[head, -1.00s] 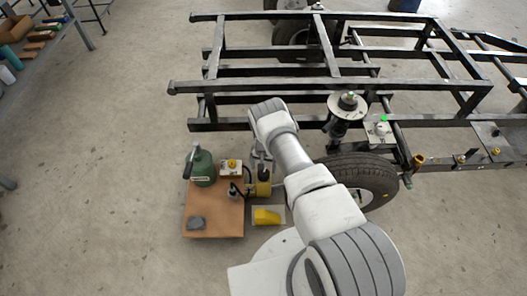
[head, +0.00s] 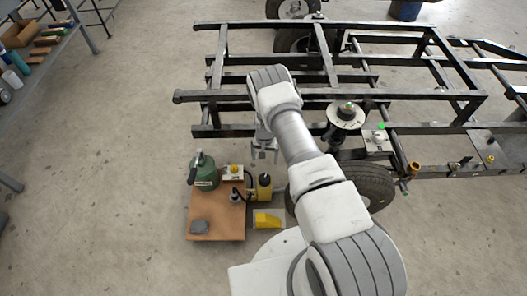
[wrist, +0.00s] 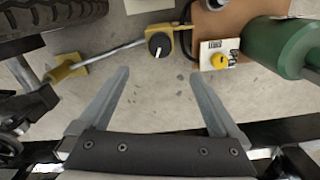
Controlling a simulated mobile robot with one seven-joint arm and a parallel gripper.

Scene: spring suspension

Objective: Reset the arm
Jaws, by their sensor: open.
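My gripper (head: 264,154) hangs above the floor between the small wooden board and the black frame. In the wrist view my gripper (wrist: 158,95) has its two grey fingers wide apart with nothing but bare concrete between them. My white and grey arm reaches from the lower right toward the frame and hides part of the tire and frame. A yellow and black tool (head: 264,187) stands just below the gripper in the head view. The wrist view shows a yellow bracket with a black knob (wrist: 159,45) beyond the fingertips.
The black chassis frame (head: 290,97) and tire (head: 367,186) are close by.

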